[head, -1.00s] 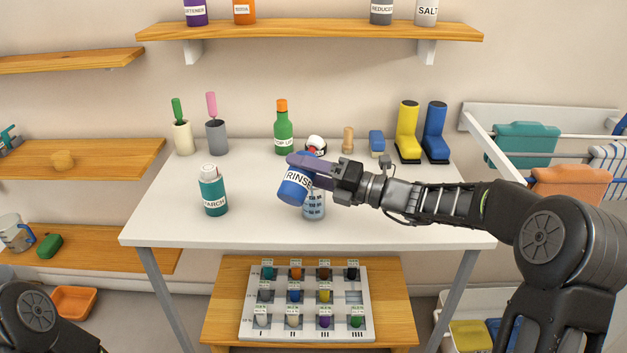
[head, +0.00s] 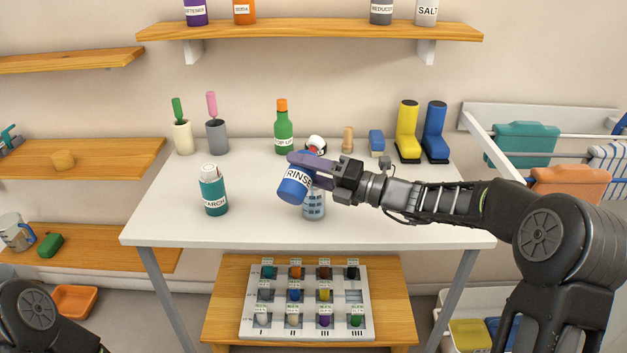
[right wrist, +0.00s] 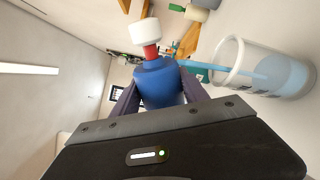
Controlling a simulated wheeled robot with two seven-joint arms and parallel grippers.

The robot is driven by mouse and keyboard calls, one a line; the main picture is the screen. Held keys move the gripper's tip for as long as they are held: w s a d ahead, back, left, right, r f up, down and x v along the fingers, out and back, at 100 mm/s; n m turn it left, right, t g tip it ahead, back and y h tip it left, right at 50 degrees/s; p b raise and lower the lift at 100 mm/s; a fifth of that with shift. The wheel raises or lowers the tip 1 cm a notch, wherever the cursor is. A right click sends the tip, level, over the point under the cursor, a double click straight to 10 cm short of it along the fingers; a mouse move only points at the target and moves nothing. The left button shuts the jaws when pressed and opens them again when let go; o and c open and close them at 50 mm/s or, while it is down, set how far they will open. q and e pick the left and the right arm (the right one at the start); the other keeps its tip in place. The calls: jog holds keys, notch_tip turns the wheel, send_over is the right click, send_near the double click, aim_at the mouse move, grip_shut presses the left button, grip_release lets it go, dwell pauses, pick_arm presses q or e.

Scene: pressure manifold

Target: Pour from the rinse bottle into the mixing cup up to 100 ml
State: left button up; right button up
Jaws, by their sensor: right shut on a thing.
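My right gripper (head: 322,170) is shut on the blue rinse bottle (head: 293,190) and holds it tilted above the table. The bottle's red neck and white top (right wrist: 145,32) show in the right wrist view, pointing away from me. The clear mixing cup (head: 314,208) with blue marks stands upright on the table just below, partly hidden by bottle and gripper. In the right wrist view the cup (right wrist: 228,58) holds pale blue liquid, and a thin blue streak runs from beside the bottle into it. I cannot read the level against the marks. My left gripper is out of view.
A teal starch bottle (head: 214,196) stands left of the cup. Behind are two brush holders, a green bottle (head: 283,133), a wooden piece, a blue block and yellow and blue boots (head: 408,130). The table front (head: 250,232) is clear. A rack of coloured pieces (head: 307,328) sits below.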

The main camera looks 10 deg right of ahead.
jog(key=shift+w+d+r+m+p, duration=0.1)
jog(key=shift+w+r+m+p, duration=0.1)
jog(key=shift+m+p, duration=0.55)
dwell(1.8)
jog(key=f+n+b, duration=0.1)
jog(key=b, duration=0.1)
jog(key=f+n+b, duration=0.1)
jog(key=shift+s+n+b, duration=0.25)
jog(key=shift+b, duration=0.15)
jog(key=n, duration=0.1)
jog(key=r+n, duration=0.1)
jog(key=shift+r+n, duration=0.25)
jog(key=shift+n, duration=0.05)
jog(key=shift+r, duration=0.15)
jog(key=shift+a, duration=0.2)
